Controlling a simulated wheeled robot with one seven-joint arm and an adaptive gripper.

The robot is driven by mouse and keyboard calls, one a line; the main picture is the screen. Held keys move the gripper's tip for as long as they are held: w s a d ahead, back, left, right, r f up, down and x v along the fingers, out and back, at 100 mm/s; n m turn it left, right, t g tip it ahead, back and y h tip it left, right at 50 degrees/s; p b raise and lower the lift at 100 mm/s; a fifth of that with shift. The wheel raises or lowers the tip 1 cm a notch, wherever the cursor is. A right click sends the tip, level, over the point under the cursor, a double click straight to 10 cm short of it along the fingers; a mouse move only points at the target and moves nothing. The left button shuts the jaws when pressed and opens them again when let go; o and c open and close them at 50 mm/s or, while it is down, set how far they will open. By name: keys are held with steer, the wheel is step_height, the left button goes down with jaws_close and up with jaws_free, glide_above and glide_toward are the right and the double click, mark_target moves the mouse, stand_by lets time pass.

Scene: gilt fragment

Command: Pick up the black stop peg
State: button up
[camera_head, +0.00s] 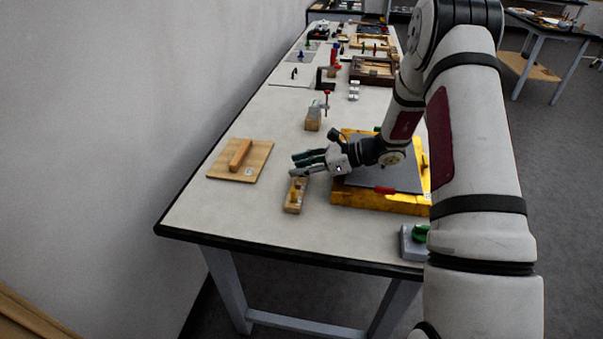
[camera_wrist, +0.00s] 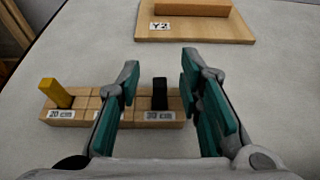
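The black stop peg (camera_wrist: 160,92) stands upright in the right end of a wooden block (camera_wrist: 84,104), above a label that seems to read 30 cm. In the head view, the block (camera_head: 293,208) lies on the table just below my gripper (camera_head: 295,165); I cannot clearly make out the black peg there. My gripper is open and empty. In the wrist view, its green-padded fingers (camera_wrist: 160,66) appear on either side of the black peg, with visible gaps. The left finger hides part of the block's middle and its label.
A yellow peg (camera_wrist: 56,93) stands at the block's left end, by a 20 cm label. A wooden board with a bar, marked Y2 (camera_wrist: 190,27), lies beyond. A yellow-framed fixture (camera_head: 378,202) sits right of the block. Bare tabletop (camera_head: 235,212) lies to its left.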

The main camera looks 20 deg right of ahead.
jaws_close()
